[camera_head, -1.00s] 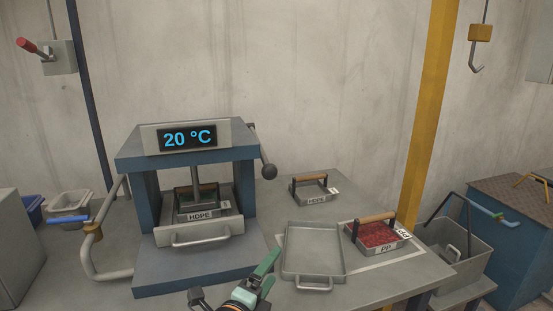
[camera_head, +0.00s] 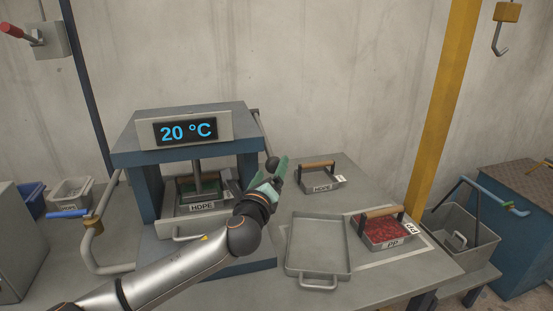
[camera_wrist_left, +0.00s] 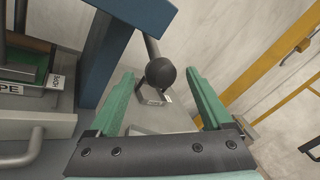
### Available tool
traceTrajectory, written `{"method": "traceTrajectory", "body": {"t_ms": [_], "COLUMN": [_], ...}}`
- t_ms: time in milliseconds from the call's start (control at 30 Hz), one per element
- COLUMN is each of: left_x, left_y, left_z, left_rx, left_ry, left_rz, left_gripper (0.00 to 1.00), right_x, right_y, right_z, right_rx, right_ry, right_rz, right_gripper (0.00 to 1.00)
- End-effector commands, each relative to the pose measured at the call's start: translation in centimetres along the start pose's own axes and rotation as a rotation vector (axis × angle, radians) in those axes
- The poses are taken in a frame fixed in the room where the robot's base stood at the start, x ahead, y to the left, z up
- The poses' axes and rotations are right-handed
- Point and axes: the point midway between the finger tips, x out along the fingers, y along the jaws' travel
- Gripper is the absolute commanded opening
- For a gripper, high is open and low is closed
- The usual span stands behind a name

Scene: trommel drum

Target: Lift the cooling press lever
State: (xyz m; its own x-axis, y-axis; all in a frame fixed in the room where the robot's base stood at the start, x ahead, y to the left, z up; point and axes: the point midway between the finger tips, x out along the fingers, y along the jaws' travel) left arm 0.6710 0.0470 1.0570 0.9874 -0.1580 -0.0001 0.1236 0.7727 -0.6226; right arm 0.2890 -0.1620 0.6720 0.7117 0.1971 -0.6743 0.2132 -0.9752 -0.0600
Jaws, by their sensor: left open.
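The blue cooling press (camera_head: 146,190) stands at the left of the table, its display reading 20 °C. Its lever hangs down on the right side and ends in a black ball knob (camera_head: 271,163). My left gripper (camera_head: 276,168) is open at the knob, its green fingers partly covering it in the head view. In the left wrist view the knob (camera_wrist_left: 161,72) appears between the two open fingertips (camera_wrist_left: 160,76), with a gap on each side. I cannot tell whether it lies fully between them in depth. My right gripper is not in view.
An HDPE mould (camera_head: 200,205) sits inside the press. Another HDPE mould (camera_head: 323,187) stands behind my gripper. An empty tray (camera_head: 290,268) and a PP mould of red granules (camera_head: 384,232) are to the right. A yellow post (camera_head: 432,120) rises behind the table.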

Motion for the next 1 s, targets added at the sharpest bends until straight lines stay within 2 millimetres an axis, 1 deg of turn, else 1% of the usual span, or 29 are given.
{"method": "traceTrajectory", "body": {"t_ms": [100,300,500,700,1000], "left_x": [1.7,4.1,5.8,6.6,6.6], "left_y": [-0.1,-0.1,-0.1,-0.1,-0.1], "left_z": [0.0,0.0,-0.1,0.0,0.0], "left_rx": [0.0,0.0,-0.001,-0.001,-0.002], "left_ry": [0.0,0.0,0.0,0.0,0.001], "left_rz": [0.0,0.0,-0.001,-0.002,-0.002], "left_gripper": [0.83,0.83,0.83,0.83,0.83], "right_x": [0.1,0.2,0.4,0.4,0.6], "right_y": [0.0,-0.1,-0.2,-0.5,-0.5], "right_z": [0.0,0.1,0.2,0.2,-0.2], "right_rx": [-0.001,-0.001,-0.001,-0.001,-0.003], "right_ry": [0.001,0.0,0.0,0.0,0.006], "right_rz": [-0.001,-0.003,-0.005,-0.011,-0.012], "right_gripper": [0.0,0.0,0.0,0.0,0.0]}}
